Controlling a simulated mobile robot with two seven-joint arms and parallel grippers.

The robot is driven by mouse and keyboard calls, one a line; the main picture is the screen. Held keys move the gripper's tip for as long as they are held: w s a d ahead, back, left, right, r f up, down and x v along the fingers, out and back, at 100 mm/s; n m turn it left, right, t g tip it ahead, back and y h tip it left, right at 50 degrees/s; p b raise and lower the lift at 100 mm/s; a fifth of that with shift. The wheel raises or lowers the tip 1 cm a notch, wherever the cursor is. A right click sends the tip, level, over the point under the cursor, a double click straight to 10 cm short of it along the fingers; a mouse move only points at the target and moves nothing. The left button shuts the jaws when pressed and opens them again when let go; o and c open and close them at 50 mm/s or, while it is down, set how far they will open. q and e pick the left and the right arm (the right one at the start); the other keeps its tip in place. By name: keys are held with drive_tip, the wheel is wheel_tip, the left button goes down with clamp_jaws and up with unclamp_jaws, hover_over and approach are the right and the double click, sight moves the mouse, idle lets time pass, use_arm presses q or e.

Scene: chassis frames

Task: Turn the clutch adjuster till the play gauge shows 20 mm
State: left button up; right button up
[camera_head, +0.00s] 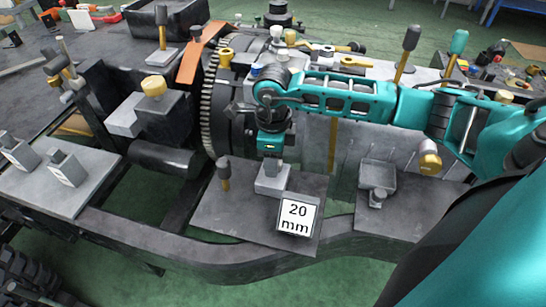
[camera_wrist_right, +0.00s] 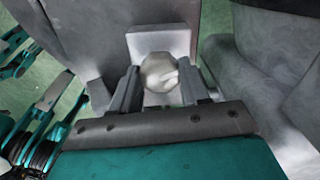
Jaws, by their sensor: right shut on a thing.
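In the right wrist view the adjuster is a pale, faceted round knob (camera_wrist_right: 160,72) in front of the block. My right gripper (camera_head: 271,166) points down over it and is shut on the knob, one finger on each side. In the head view the gripper largely hides the knob. My left gripper is not in view.
A large toothed flywheel (camera_head: 210,100) stands behind. A grey pedal-like part (camera_head: 378,174) is to the right. Several levers rise at the back. Green floor shows in the frame's openings.

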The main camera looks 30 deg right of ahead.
drive_tip(key=shift+m, duration=1)
drive_tip(key=o, duration=1.1)
drive_tip(key=shift+c, duration=0.2)
drive_tip(key=shift+r, duration=0.1)
wheel_tip(320, 180, up, 13)
drive_tip(key=shift+p, duration=0.4)
